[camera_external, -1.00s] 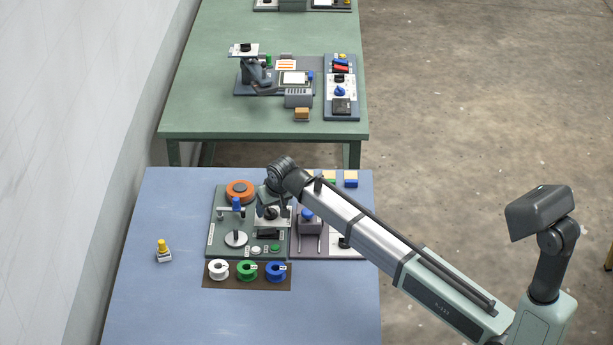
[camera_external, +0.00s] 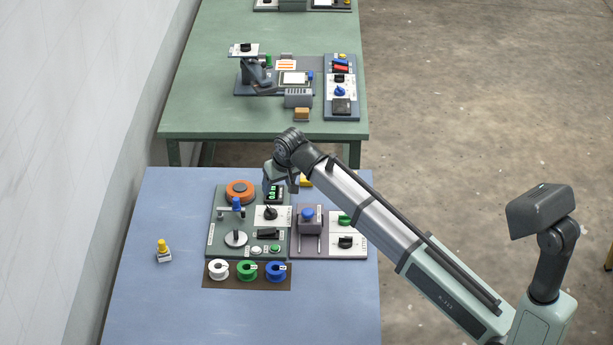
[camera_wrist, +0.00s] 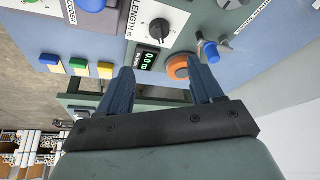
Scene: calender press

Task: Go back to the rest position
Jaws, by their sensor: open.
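My gripper (camera_external: 284,182) hangs above the far edge of the green-grey panel (camera_external: 213,235) on the blue table, close to the small green-digit display (camera_external: 273,194). In the wrist view my gripper (camera_wrist: 161,75) has its two dark blue fingers spread apart with nothing between them. Past the fingertips the display (camera_wrist: 148,61) appears to read 0.0, beside an orange round part (camera_wrist: 178,67). A black knob on a white plate (camera_wrist: 160,29) marked LENGTH m lies beyond.
A purple-grey module with a blue cap (camera_external: 307,214) stands right of the panel. White (camera_external: 218,271), green (camera_external: 246,272) and blue (camera_external: 275,272) spools lie in front. A yellow-topped piece (camera_external: 163,249) stands left, with free table around it.

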